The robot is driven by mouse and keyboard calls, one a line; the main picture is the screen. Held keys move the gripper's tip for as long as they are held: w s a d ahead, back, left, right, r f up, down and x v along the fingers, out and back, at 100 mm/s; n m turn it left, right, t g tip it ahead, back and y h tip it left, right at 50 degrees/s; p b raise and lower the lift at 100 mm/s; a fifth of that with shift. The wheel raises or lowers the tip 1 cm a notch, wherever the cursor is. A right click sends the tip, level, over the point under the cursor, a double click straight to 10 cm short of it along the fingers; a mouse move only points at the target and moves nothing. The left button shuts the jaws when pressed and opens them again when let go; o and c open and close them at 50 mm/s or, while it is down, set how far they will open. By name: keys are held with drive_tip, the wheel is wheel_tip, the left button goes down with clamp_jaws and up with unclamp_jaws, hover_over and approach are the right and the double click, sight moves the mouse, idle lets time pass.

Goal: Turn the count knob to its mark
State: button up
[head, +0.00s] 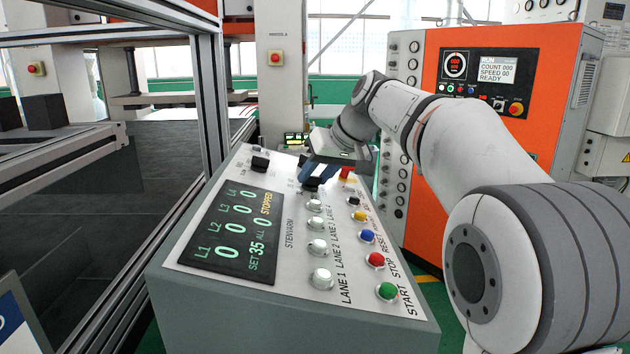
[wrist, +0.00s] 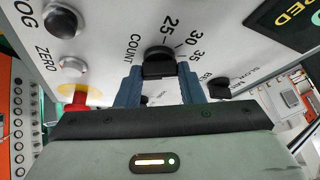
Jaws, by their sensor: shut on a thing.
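The black count knob (wrist: 158,62) sits on the pale panel, beside the printed word COUNT and the numbers 25, 30 and 35. My gripper (wrist: 160,88) has its two blue fingers on either side of the knob and is shut on it. In the head view the knob (head: 312,184) is partly covered by my gripper (head: 314,172). I cannot tell exactly where the knob points. The dark display (head: 232,232) reads SET 35, STOPPED, and zeros for the lanes.
A second black knob (head: 260,162) stands left of my gripper. A red button (wrist: 78,98) is close to my fingers. White lane buttons (head: 318,247) and coloured buttons (head: 367,236) run down the panel. A metal frame post (head: 209,100) rises on the left.

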drive_tip(key=n, duration=0.1)
drive_tip(key=n+g+y+b, duration=0.1)
drive_tip(key=n, duration=0.1)
drive_tip(key=shift+w+d+n, duration=0.1)
drive_tip(key=shift+d+n, duration=0.05)
drive_tip(key=shift+n, duration=0.15)
drive_tip(key=shift+n+g+y, duration=0.6)
drive_tip(key=shift+n+y, duration=0.1)
drive_tip(key=shift+n, duration=0.8)
drive_tip(key=o, duration=1)
drive_tip(key=shift+d, duration=0.1)
drive_tip(key=v, duration=0.7)
drive_tip(key=shift+d+r, duration=0.25)
drive_tip(key=shift+r, duration=0.05)
